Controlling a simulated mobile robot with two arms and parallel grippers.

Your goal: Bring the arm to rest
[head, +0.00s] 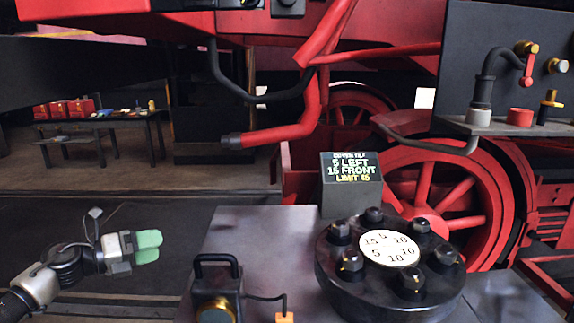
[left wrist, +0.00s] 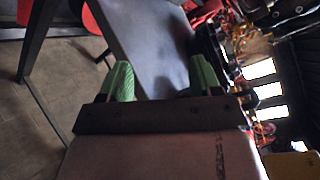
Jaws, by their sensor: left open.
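My left arm comes in from the lower left in the head view. Its gripper (head: 148,246) has pale green fingers and points right, over the dark floor and left of the grey work surface. In the left wrist view the two green fingers of the left gripper (left wrist: 160,82) stand wide apart with nothing between them. The grey work surface (left wrist: 150,40) shows beyond them. My right gripper is not in view.
On the grey surface (head: 250,225) stand a black handled device (head: 217,285), a round bolted flange (head: 385,290) and a display (head: 351,180). Red wheels (head: 440,190) and pipes lie behind. A far table (head: 100,122) holds red boxes. Floor around my left gripper is clear.

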